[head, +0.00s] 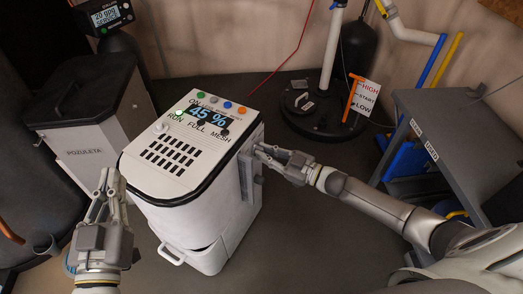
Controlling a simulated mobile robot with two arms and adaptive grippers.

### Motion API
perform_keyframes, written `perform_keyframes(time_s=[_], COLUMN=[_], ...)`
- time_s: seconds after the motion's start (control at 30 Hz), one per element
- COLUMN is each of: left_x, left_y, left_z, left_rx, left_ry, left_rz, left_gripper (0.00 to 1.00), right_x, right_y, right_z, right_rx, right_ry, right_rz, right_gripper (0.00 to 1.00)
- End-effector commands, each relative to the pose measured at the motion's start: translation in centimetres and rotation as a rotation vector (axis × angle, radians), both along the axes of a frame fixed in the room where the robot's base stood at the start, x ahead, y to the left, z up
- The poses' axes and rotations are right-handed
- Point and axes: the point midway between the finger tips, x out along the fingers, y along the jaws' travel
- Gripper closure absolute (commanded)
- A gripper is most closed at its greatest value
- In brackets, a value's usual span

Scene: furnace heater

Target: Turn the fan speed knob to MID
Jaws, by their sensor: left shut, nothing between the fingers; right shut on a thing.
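A white unit (215,225) with a black-rimmed top stands in the middle of the head view. Its top panel has a lit display (207,116) reading 45 %, coloured buttons, a pale round knob (161,127) and small dark controls. No MID marking is readable, and I cannot tell which control is the fan speed knob. My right gripper (260,153) is at the unit's right side, shut on a grey part (246,176) there; its fingers partly hide the contact. My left gripper (108,182) is shut and empty, left of the unit and apart from it.
A grey bin (88,120) stands close behind left. An orange lever (352,98) beside a HIGH/START/LOW sign (367,97) stands by a dark round base (315,110) at the back. A grey table (455,115) is at right. Floor in front is clear.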

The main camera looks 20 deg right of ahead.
Motion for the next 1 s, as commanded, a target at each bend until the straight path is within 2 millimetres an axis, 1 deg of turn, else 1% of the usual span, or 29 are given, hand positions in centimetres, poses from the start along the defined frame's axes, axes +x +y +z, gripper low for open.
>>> perform_keyframes(time_s=[0.03, 0.37, 0.5, 1.0], left_x=[0.0, 0.1, 0.1, -0.2], left_y=[0.0, 0.0, 0.2, 0.7], left_z=[0.0, -0.3, -1.6, -4.5], left_rx=[0.000, 0.006, 0.022, 0.062], left_ry=[0.000, 0.022, 0.085, 0.238], left_rz=[0.000, 0.001, 0.005, 0.015], left_gripper=[1.00, 1.00, 1.00, 1.00], right_x=[-0.1, -0.1, -0.1, -0.1], right_y=[0.1, 0.1, 0.1, 0.1], right_z=[-0.2, -0.2, -0.2, -0.1], right_rx=[-0.002, 0.018, 0.039, 0.123], right_ry=[0.003, 0.019, 0.037, 0.108], right_rz=[0.002, 0.002, 0.002, 0.002], right_gripper=[1.00, 1.00, 1.00, 1.00])
